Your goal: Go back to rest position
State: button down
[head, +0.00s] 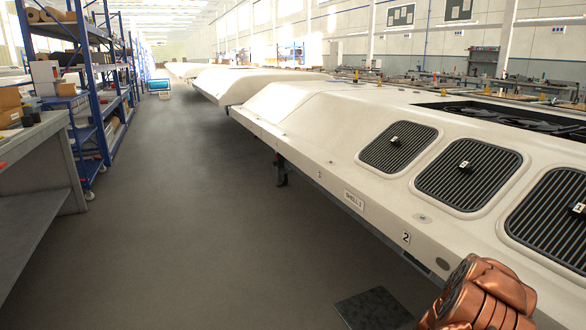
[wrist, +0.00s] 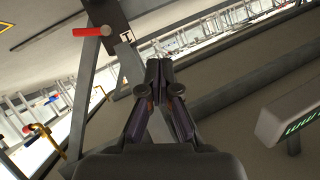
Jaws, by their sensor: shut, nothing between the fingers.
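My gripper (wrist: 158,68) shows in the wrist view, with its two dark fingers together at the tips and nothing held between them. It is not in the head view, where only a copper-coloured part of my arm shows at the bottom right. In the wrist view the gripper points toward grey metal beams and a sloping post. A red handle (wrist: 92,32) sticks out from a dark bracket at the upper left, apart from the fingers.
A long white shell (head: 330,160) with dark grilles (head: 398,148) fills the right side. A blue shelf rack (head: 88,100) and a grey workbench (head: 40,140) stand at left. The grey floor aisle (head: 190,200) between them is clear. A dark plate (head: 372,308) lies at the bottom.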

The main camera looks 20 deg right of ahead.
jog(key=w+a+r+n+t+y+p, duration=0.2)
jog(key=w+a+r+n+y+p, duration=0.15)
jog(key=w+a+r, duration=0.55)
jog(key=s+a+r+n+y+p, duration=0.1)
jog(key=a+r+n+y+p, duration=0.3)
jog(key=a+r, duration=0.8)
jog(key=s+a+r+n+y+p, duration=0.15)
jog(key=a+r+y+p, duration=0.25)
jog(key=a+r+p, duration=0.75)
jog(key=s+a+r+n+g+y+p, duration=0.1)
jog(key=s+a+r+n+g+p, duration=0.15)
jog(key=s+a+r, duration=0.4)
jog(key=s+a+r+n+g+y+p, duration=0.1)
jog(key=s+a+r+n+g, duration=0.2)
jog(key=s+a, duration=0.5)
jog(key=s+a+r+n+g+h+p, duration=0.1)
jog(key=s+r+g+p, duration=0.1)
jog(key=s+r+p, duration=0.2)
jog(key=s+a+r+n+g+p, duration=0.2)
jog(key=s+r+p, duration=0.3)
jog(key=s+r, duration=0.6)
jog(key=s, duration=0.8)
jog(key=shift+r+h, duration=0.15)
jog(key=shift+h, duration=0.2)
jog(key=shift+g, duration=0.25)
